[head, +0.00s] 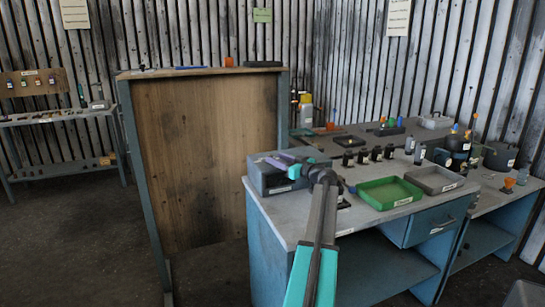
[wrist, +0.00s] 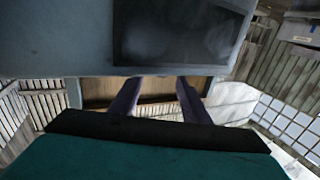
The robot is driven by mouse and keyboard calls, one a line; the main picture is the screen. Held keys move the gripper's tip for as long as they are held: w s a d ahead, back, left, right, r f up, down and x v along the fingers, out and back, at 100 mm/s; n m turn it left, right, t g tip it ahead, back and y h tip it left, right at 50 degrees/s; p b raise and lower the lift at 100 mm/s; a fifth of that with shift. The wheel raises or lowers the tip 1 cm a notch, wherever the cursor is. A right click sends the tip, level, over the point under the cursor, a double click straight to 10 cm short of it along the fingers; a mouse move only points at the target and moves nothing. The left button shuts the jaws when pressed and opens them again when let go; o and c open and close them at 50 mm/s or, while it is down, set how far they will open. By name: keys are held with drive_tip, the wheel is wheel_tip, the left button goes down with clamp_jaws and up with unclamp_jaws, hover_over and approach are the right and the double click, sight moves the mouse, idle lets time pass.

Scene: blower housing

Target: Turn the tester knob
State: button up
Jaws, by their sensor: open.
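A grey box (head: 265,180), which looks like the tester, stands at the near left corner of the blue workbench. My gripper (head: 276,160) is over its top in the head view and covers part of it. In the wrist view a blue-grey body (wrist: 55,40) with a dark panel (wrist: 175,32) fills the top and is probably the same box. My gripper's two purple fingers (wrist: 159,88) are apart there with nothing between them, their tips near its lower edge. I cannot make out the knob in either view.
A green tray (head: 388,193) and a grey tray (head: 434,179) lie right of my arm. Several small black items (head: 362,157) stand behind them. A tall wooden panel (head: 205,155) rises left of the bench. The floor at left is clear.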

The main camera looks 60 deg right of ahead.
sight(272, 156)
drive_tip(key=shift+x, duration=1.65)
drive_tip(key=c, duration=1)
